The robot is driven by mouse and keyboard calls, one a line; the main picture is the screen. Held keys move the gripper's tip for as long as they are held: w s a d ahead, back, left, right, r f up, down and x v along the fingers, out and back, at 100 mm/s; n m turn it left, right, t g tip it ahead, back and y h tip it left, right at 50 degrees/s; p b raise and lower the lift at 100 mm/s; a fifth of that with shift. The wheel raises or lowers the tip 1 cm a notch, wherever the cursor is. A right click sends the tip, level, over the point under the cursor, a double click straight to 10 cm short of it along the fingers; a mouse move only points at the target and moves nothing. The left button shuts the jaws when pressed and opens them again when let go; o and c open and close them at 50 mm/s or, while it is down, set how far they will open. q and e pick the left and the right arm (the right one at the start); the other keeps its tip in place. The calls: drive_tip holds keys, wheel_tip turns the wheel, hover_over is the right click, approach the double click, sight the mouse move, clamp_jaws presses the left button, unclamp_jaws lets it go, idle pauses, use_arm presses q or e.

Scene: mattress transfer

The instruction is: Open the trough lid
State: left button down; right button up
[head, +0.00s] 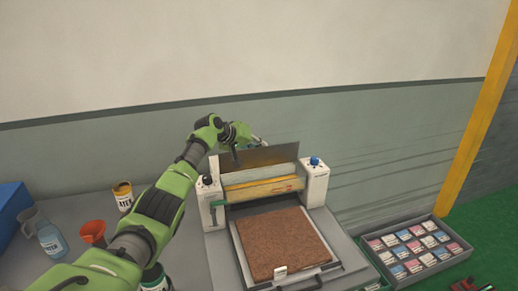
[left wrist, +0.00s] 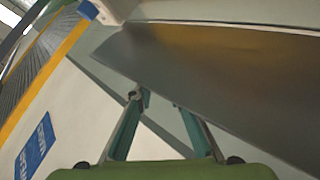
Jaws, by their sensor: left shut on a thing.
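The trough lid (head: 270,156) is a thin, brownish, see-through plate. It stands raised and nearly upright at the back of the white machine, above a pale roller (head: 262,176) and a yellowish bar. My left gripper (head: 262,143) is at the lid's top edge. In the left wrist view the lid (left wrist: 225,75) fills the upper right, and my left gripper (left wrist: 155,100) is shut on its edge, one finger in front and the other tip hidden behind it. My right gripper is not in view.
A brown mat (head: 283,243) lies on the tray in front of the machine. Bottles (head: 52,240), a red funnel (head: 93,232) and a jar (head: 123,196) stand on the left. A grey bin of small packets (head: 440,245) sits at right. A wall rises behind.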

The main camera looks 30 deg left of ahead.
use_arm(q)
drive_tip(key=shift+a+f, duration=0.15)
drive_tip(key=shift+a, duration=0.1)
drive_tip(key=c, duration=2)
unclamp_jaws()
drive_tip(key=shift+a+f, duration=0.1)
drive_tip(key=shift+o, duration=0.2)
drive_tip(key=shift+w+a+f, duration=0.1)
drive_tip(key=shift+w, duration=0.1)
drive_tip(key=v, duration=1.2)
